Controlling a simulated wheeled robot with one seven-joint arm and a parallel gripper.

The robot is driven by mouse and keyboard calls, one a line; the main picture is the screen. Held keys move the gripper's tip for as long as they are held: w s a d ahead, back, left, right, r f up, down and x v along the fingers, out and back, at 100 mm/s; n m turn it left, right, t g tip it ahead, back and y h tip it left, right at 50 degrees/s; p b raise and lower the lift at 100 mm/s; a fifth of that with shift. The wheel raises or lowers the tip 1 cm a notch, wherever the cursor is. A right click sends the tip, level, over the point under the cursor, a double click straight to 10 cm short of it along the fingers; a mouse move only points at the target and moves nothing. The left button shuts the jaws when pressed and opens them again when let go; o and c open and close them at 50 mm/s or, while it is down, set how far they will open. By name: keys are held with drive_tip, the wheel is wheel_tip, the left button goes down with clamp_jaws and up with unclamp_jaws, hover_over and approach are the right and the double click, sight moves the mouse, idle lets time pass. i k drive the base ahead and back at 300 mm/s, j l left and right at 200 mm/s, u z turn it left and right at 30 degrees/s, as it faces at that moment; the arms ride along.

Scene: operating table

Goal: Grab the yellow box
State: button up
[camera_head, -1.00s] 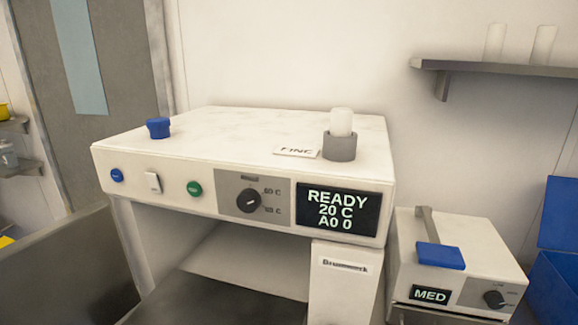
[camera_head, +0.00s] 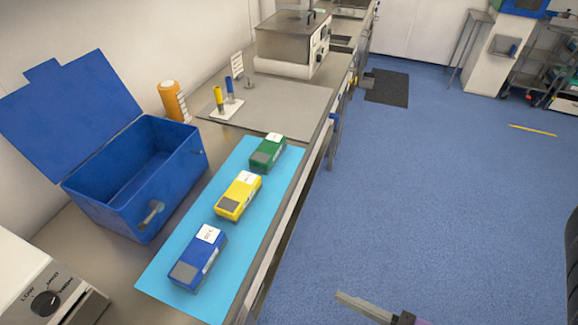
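The yellow box (camera_head: 239,195) lies on a light blue mat (camera_head: 163,284) on the metal counter, between a green box (camera_head: 268,153) and a blue box (camera_head: 198,258). It has a white label at its far end and a grey patch at its near end. What looks like the tip of my gripper (camera_head: 365,305) shows at the bottom edge, over the floor right of the counter. It is well apart from the yellow box. Most of it is cut off, so its opening cannot be seen.
An open blue case (camera_head: 135,175) stands left of the mat. An orange bottle (camera_head: 173,101), a small rack with yellow and blue tubes (camera_head: 227,108) and a metal bath (camera_head: 292,45) stand farther back. The blue floor (camera_head: 430,190) right of the counter is mostly clear.

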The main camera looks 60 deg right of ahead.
sight(235, 202)
drive_tip(key=z, duration=0.3)
drive_tip(key=u, duration=0.3)
drive_tip(key=i+l+u, duration=0.1)
drive_tip(key=l+u, duration=0.5)
drive_tip(key=u, duration=0.15)
drive_tip(key=l+u, duration=0.5)
drive_tip(key=l, duration=0.35)
drive_tip(key=k+l+u, duration=0.1)
drive_tip(key=l, duration=0.35)
drive_tip(key=l+u, duration=0.1)
drive_tip(key=l, duration=0.35)
drive_tip(key=k+l+u, duration=0.1)
drive_tip(key=l, duration=0.35)
drive_tip(key=k+l+u, duration=0.1)
drive_tip(key=l, duration=0.35)
drive_tip(key=k+l+u, duration=0.1)
drive_tip(key=l, duration=0.35)
drive_tip(key=k+l, duration=0.1)
drive_tip(key=l, duration=0.3)
drive_tip(key=k+l, duration=0.15)
drive_tip(key=l, duration=0.3)
drive_tip(key=k+l, duration=0.1)
drive_tip(key=l, duration=0.3)
drive_tip(key=k+l, duration=0.15)
drive_tip(key=l, duration=0.25)
